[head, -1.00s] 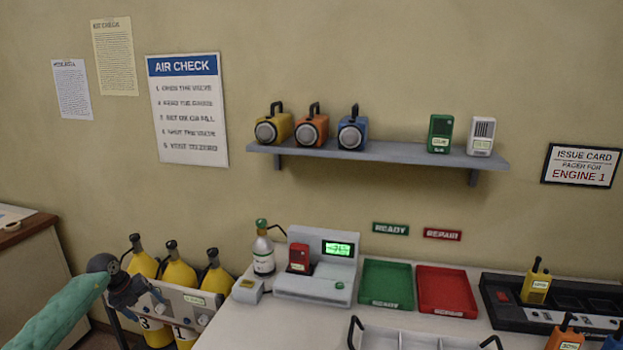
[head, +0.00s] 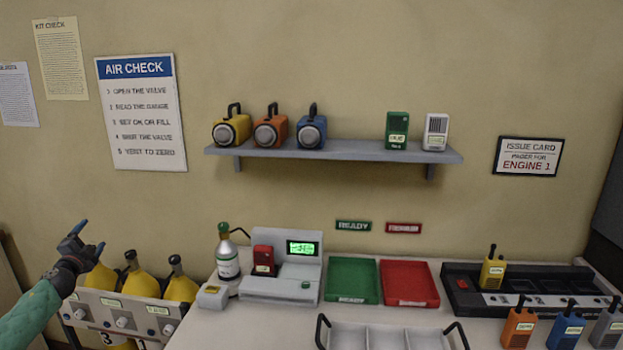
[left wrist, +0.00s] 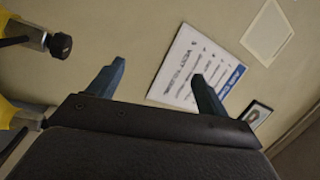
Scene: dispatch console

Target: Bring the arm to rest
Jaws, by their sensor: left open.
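My left gripper (head: 89,238) is raised at the left side of the head view, in front of the rack of yellow cylinders. Its two blue-grey fingers stand apart, with nothing between them. In the left wrist view the open fingers (left wrist: 158,82) point toward the wall, with the air check sign (left wrist: 195,70) beyond them. My left arm (head: 28,312), in a green sleeve, comes in from the lower left. My right gripper is in neither view.
Yellow cylinders (head: 182,287) stand in a rack (head: 130,322) close by the left gripper. The counter holds a scale-like device (head: 281,289), a green tray (head: 352,281), a red tray (head: 408,284) and several radios. A shelf (head: 345,154) hangs above.

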